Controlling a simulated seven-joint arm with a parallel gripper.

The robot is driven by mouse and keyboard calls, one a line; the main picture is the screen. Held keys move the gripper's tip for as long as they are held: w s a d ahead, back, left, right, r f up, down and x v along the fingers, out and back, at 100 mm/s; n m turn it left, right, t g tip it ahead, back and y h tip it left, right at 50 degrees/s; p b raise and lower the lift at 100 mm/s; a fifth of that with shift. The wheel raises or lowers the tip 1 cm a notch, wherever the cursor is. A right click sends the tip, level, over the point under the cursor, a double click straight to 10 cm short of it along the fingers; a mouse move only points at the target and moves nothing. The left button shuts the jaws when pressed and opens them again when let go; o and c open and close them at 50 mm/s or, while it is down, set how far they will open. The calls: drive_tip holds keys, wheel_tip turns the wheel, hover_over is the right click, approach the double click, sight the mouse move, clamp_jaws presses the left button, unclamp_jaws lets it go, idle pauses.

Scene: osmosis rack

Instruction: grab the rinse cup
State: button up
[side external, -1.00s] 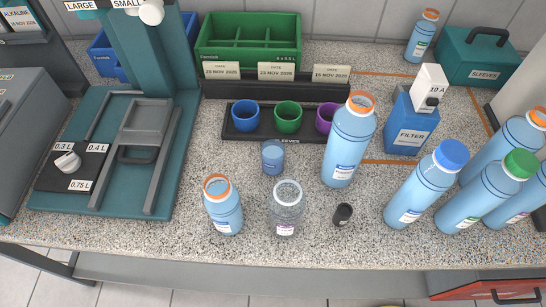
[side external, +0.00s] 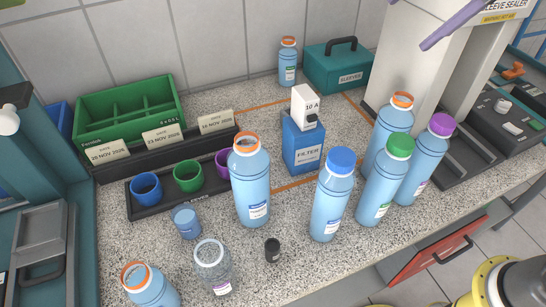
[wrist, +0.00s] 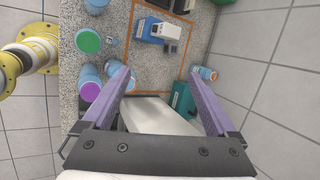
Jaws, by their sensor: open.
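A small light-blue cup with a label (side external: 186,221), which looks like the rinse cup, stands upright on the speckled bench in front of the sleeve tray. A clear jar (side external: 213,266) stands close by, to its front right. My gripper (wrist: 160,78) is open and empty in the wrist view, its two purple fingers wide apart above a pale machine surface. In the side view, one purple finger (side external: 456,25) shows at the top right, far from the cup. The cup cannot be made out in the wrist view.
A tall orange-rimmed bottle (side external: 251,180) stands right of the cup, and another (side external: 150,287) in front. Blue-capped (side external: 331,195), green-capped (side external: 385,180) and purple-capped (side external: 425,160) bottles stand further right. A small black vial (side external: 272,250) and filter box (side external: 302,143) are nearby.

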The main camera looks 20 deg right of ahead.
drive_tip(key=w+a+f+m+g, duration=0.1)
drive_tip(key=w+a+f+m, duration=0.1)
drive_tip(key=w+a, duration=0.7)
drive_tip(key=n+g, duration=0.2)
drive_tip(key=g, duration=0.3)
hover_over(185, 218)
drive_tip(key=s+d, duration=0.1)
drive_tip(key=d, duration=0.1)
wheel_tip(185, 218, down, 30)
drive_tip(key=shift+s+f, duration=0.1)
drive_tip(key=shift+s, duration=0.05)
drive_tip(key=shift+x, duration=2.5)
drive_tip(key=shift+s+a, duration=0.15)
drive_tip(key=c, duration=1.5)
